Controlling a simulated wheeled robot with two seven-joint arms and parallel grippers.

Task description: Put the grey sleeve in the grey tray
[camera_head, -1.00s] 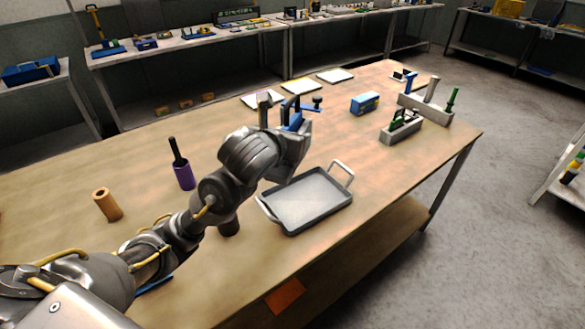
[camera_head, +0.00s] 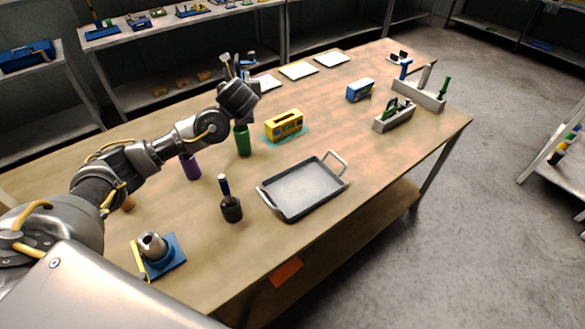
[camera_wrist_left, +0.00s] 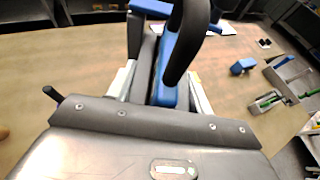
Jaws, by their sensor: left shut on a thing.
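The grey tray (camera_head: 318,199) is shallow, has two handles and looks empty. My left gripper (camera_head: 240,72) is beyond both, raised over the far side of the table. It is shut on a blue thing with dark parts, which shows between the fingers in the left wrist view (camera_wrist_left: 168,75). Its full shape is hidden. My right gripper is not in view.
A purple sleeve (camera_head: 192,167), a green sleeve (camera_head: 242,142) and a yellow box (camera_head: 284,125) stand near the arm. A grey cylinder on a blue base (camera_head: 170,262) is at the near left. Racks and a blue box (camera_head: 359,90) are at the right. Table right of the tray is clear.

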